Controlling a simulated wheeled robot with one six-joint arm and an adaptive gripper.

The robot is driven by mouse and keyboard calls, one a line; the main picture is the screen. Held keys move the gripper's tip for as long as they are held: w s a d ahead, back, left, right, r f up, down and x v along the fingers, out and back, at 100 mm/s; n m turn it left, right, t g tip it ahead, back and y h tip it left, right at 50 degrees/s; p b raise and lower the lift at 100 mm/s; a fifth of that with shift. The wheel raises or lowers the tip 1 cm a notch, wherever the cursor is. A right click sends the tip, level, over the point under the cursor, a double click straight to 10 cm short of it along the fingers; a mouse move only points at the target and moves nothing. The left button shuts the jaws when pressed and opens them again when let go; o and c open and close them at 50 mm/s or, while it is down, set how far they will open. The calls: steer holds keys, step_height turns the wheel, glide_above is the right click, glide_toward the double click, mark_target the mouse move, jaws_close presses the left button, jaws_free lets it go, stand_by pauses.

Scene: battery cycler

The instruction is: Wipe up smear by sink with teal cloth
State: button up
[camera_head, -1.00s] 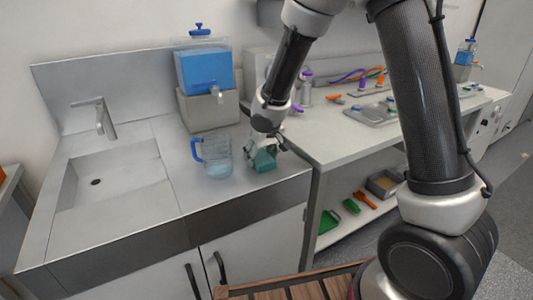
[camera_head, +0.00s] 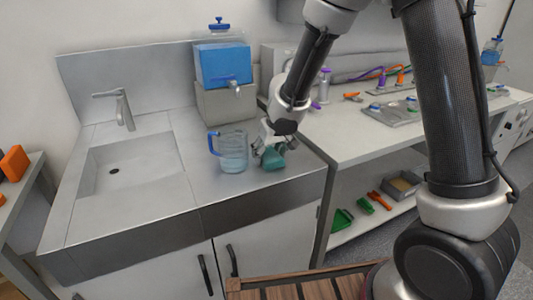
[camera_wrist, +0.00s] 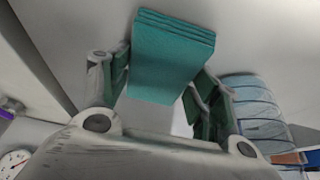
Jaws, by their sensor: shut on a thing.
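The teal cloth (camera_head: 274,160) is a folded block on the steel counter, right of the sink, at my gripper's fingertips. In the wrist view the cloth (camera_wrist: 170,55) extends between and beyond the two fingers. My gripper (camera_head: 268,152) points down at the counter and is shut on the cloth; it also shows in the wrist view (camera_wrist: 158,88). The sink (camera_head: 130,165) is an empty steel basin with a dark drain, at the left. No smear can be made out on the counter in these frames.
A clear jug with a blue handle (camera_head: 232,152) stands close to the left of my gripper. A blue-filled dispenser (camera_head: 222,66) sits on a grey block (camera_head: 226,102) behind it. Bare steel counter (camera_head: 192,180) lies between sink and jug. The bench (camera_head: 350,138) at right holds fittings.

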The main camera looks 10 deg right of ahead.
mark_target(298, 150)
steer(key=shift+w+d, duration=0.25)
steer(key=shift+d, duration=0.55)
steer(key=shift+w+d, duration=0.25)
steer(key=shift+d, duration=0.55)
steer(key=shift+w+d, duration=0.25)
steer(key=shift+d, duration=0.55)
steer(key=shift+w+d, duration=0.3)
steer(key=shift+d, duration=0.6)
steer(key=shift+w+d, duration=0.25)
steer(key=shift+d, duration=0.65)
steer(key=shift+w+d, duration=0.25)
steer(key=shift+d, duration=0.55)
steer(key=shift+w+d, duration=0.25)
steer(key=shift+d, duration=0.5)
steer(key=shift+r, duration=3.05)
steer(key=shift+r, duration=0.15)
step_height(298, 150, up, 3)
steer(key=shift+f, duration=0.15)
